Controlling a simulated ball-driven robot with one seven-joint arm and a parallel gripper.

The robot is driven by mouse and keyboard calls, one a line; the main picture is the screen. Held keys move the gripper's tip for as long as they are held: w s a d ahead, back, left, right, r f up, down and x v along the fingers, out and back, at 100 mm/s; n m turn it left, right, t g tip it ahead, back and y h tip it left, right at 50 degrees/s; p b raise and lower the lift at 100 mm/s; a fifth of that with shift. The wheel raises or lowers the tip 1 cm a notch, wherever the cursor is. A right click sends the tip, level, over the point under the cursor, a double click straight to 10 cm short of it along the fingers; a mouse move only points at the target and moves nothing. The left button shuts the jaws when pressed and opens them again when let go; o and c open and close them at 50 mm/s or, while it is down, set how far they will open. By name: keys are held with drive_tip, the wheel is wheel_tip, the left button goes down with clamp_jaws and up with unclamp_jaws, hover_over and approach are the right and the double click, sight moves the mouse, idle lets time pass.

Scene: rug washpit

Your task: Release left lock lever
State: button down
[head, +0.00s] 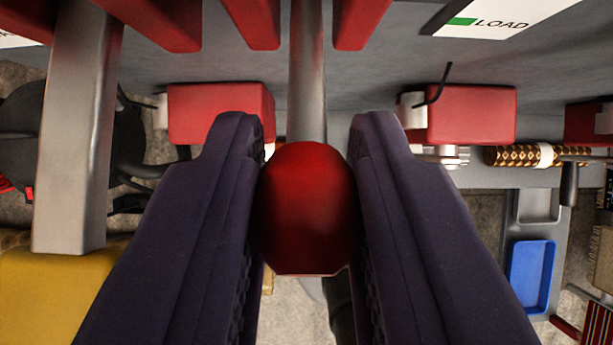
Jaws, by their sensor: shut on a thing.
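A lever with a round dark red knob (307,208) and a grey metal shaft (307,75) shows in the middle of the head view. The shaft runs up from the knob to the top edge of the picture. My gripper (307,190) has its two dark purple fingers on either side of the knob and is shut on it. The fingers hide much of what lies behind and below. I cannot tell from this view whether the lever is locked or released.
Red blocks (468,114) sit left and right behind the fingers. A grey post (75,135) meets a yellow block (55,290) at left. A white LOAD label (500,15) is at top right. A blue tray (531,274) and a patterned gold roll (515,156) lie at right.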

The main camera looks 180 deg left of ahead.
drive_tip(key=c, duration=0.9)
unclamp_jaws()
drive_tip(key=shift+w, duration=0.1)
drive_tip(key=shift+c, duration=0.2)
drive_tip(key=shift+r, duration=0.1)
drive_tip(key=p+v, duration=0.3)
drive_tip(key=v, duration=0.4)
drive_tip(key=shift+s+r, duration=0.25)
